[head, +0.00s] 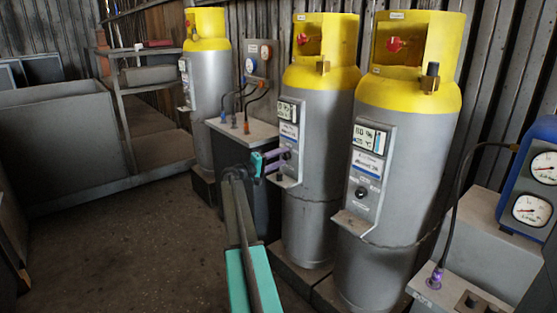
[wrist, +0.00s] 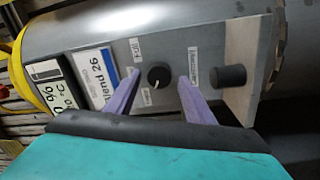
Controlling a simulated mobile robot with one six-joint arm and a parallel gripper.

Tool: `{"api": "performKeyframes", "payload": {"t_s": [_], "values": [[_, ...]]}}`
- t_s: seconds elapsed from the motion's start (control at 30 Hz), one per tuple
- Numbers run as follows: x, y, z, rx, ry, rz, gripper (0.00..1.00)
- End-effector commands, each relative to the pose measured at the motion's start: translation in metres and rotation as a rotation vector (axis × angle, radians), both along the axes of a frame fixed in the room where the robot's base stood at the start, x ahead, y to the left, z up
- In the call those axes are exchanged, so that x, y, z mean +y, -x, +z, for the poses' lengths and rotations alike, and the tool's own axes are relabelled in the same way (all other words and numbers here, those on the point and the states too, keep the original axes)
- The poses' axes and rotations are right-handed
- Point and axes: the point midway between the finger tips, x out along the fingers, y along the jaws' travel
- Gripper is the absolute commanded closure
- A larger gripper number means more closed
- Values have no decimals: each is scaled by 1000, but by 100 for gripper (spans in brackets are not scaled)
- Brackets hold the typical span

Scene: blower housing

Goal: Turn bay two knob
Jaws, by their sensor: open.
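Three grey cylinders with yellow tops stand along the wall, each with a front panel. My gripper (head: 279,160) is at the panel of the middle cylinder (head: 308,170), its purple fingers open. In the wrist view, a round black knob (wrist: 158,77) with a white mark shows on the grey panel (wrist: 175,50). The tips of my open gripper (wrist: 160,82) lie on either side of this knob, with visible gaps. I cannot tell their depth to the panel. No bay number is readable. The right cylinder's panel has a similar black knob (head: 361,192).
A black stub (wrist: 230,76) stands on the ledge at the panel's end. A dark box (head: 243,150) with cables is left of the middle cylinder. A blue gauge unit (head: 530,190) is at right. The floor (head: 120,250) at left is clear.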

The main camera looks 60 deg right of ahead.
Motion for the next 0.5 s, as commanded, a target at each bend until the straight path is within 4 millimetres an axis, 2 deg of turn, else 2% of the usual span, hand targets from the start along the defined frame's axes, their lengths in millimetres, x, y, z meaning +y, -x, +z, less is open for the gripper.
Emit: {"api": "performKeyframes", "payload": {"t_s": [0.27,0.5], "values": [[20,-8,-1,0,0,2,51],[55,-21,-3,0,0,3,51]]}}
